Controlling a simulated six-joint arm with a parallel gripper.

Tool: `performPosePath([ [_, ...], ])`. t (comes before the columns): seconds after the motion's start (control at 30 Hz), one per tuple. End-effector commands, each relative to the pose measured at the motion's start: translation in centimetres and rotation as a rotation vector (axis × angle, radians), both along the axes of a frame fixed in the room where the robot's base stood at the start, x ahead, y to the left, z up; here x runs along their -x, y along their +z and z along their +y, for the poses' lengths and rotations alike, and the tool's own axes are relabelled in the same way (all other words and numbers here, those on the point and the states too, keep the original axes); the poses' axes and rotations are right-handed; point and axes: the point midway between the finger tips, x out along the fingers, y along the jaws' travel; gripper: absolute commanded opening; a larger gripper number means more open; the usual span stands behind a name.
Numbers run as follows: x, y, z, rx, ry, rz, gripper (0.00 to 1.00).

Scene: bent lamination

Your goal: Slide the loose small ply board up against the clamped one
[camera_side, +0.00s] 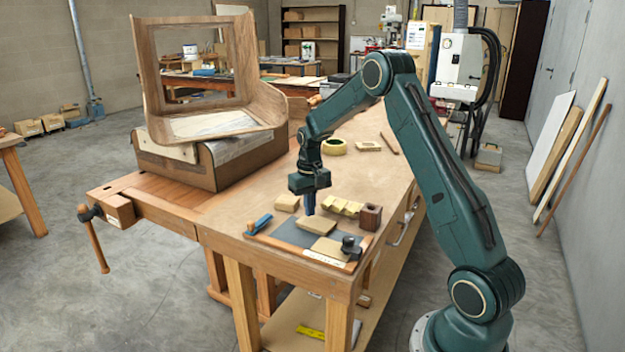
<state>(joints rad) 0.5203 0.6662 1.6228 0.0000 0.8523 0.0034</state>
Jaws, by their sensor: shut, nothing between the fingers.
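A small light-brown ply board (317,225), the loose one by its look, lies flat at the far edge of the grey mat (288,233) near the bench's front corner. A second small ply board (326,248) lies nearer the front, beside a dark clamp (350,246) at its right end. A strip of grey mat seems to show between the boards. My gripper (309,212) points down with its bluish fingers shut and empty, at the far edge of the loose board. I cannot tell whether the fingertips touch it.
A blue tool (260,223) lies left of the mat. A tan block (286,203), pale stepped blocks (342,207) and a brown block with a hole (371,215) stand behind and right. A large bent-ply form (205,125) fills the bench's left side.

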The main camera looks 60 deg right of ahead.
Motion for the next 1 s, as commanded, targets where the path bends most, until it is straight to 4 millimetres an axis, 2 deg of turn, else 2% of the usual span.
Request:
performPosePath([
  [1.0, 0.0, -1.4, 0.0, 0.000, 0.000, 0.001, 0.00],
])
